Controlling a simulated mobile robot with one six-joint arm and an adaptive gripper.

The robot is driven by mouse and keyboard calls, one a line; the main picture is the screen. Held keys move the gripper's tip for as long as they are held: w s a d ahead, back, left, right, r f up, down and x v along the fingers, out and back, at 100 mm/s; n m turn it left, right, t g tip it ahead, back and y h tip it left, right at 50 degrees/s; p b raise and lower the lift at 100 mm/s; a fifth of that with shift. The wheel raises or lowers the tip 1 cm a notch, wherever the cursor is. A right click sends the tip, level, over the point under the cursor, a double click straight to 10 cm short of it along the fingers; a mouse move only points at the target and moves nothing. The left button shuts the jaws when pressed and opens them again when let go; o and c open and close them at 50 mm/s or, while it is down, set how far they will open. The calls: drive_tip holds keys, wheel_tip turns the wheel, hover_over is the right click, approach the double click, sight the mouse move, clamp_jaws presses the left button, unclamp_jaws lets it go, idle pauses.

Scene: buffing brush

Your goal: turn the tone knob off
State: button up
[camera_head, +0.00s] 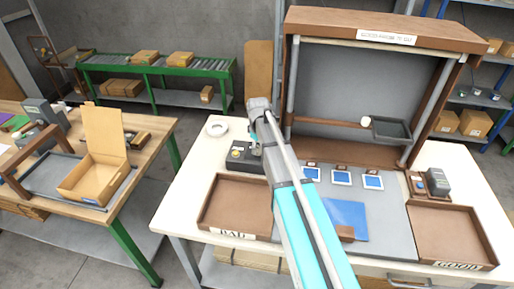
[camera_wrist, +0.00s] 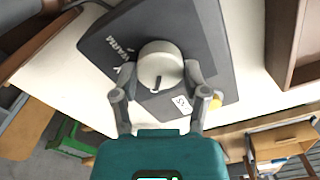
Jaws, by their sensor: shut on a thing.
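The tone knob (camera_wrist: 160,66) is a round pale grey knob with a dark pointer mark, on a dark control box (camera_wrist: 205,40) in the wrist view. The word WARM is printed beside the knob. A white label (camera_wrist: 181,104) sits near its lower right. My gripper (camera_wrist: 159,76) has one finger on each side of the knob and is shut on it. In the head view the control box (camera_head: 238,157) stands at the left of the workbench, and my arm hides most of the knob and fingers.
A brown tray marked BAD (camera_head: 215,224) lies just in front of the box. A white ring (camera_head: 217,128) lies behind it. A brown tray marked GOOD (camera_head: 465,260) is at the right.

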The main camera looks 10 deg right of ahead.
drive_tip(key=o, duration=1.1)
drive_tip(key=shift+w, duration=0.15)
drive_tip(key=shift+o, duration=0.2)
